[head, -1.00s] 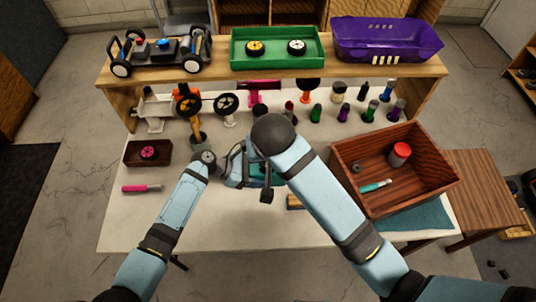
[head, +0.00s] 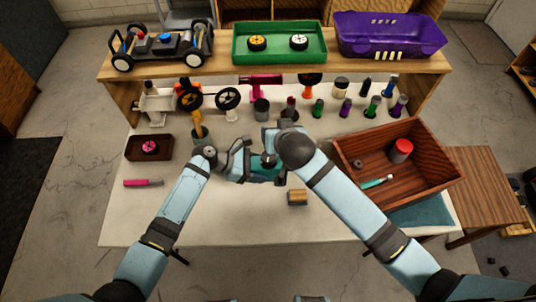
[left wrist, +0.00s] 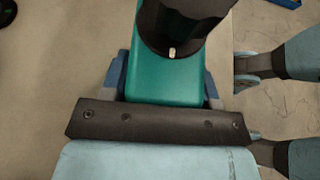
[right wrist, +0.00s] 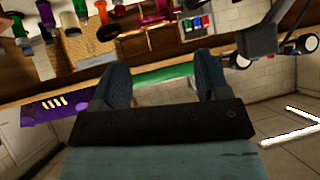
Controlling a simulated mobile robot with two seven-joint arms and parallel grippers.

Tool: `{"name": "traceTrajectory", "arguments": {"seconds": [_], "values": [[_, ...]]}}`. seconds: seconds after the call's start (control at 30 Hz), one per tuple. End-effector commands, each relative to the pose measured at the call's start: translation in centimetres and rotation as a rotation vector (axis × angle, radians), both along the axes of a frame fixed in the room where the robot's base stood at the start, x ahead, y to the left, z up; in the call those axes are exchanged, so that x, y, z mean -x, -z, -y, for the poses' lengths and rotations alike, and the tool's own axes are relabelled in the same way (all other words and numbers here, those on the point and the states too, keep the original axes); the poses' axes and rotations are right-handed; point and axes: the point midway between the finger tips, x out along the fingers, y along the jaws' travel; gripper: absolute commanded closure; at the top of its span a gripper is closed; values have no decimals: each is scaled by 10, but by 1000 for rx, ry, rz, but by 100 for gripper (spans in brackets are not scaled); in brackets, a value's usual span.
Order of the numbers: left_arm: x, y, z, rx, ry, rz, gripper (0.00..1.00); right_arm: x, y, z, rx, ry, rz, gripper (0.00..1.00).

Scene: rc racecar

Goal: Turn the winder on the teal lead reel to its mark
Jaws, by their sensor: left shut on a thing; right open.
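The teal lead reel (left wrist: 165,80) fills the middle of the left wrist view. Its dark round winder (left wrist: 182,22) sits over the teal body, with a small pale mark near the rim. In the head view the reel (head: 264,163) is partly hidden by my arms above the middle of the table. My left gripper (left wrist: 163,82) is shut on the reel's teal body, a finger on each side. My right gripper (right wrist: 163,82) is open with nothing between its fingers. In the head view it is close to the reel, its fingers partly hidden by its wrist.
A wooden crate (head: 437,195) stands at the right. A small wood block (head: 297,198) lies in front of the reel. Several bottles and tools line the back under a shelf (head: 222,72). A pink-handled tool (head: 143,183) lies left. The front left table is clear.

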Motion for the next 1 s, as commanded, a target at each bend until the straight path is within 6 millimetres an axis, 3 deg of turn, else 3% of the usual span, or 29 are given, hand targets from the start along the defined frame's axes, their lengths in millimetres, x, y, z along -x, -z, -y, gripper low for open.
{"name": "traceTrajectory", "arguments": {"seconds": [0.2, 0.37, 0.57, 0.8, 1.0], "values": [[0, 0, 0, 0, 0, 0, 66, -20, 25, 22, -84, -127, 243, 31], [0, 0, 0, 0, 0, 0, 66, -18, 39, 36, -153, -273, 390, 31], [0, 0, 0, 0, 0, 0, 66, 9, 55, 54, -228, -522, 533, 31], [0, 0, 0, 0, 0, 0, 66, 56, 68, 71, -298, -805, 620, 31], [0, 0, 0, 0, 0, 0, 66, 76, 73, 76, -327, -909, 639, 31]]}}
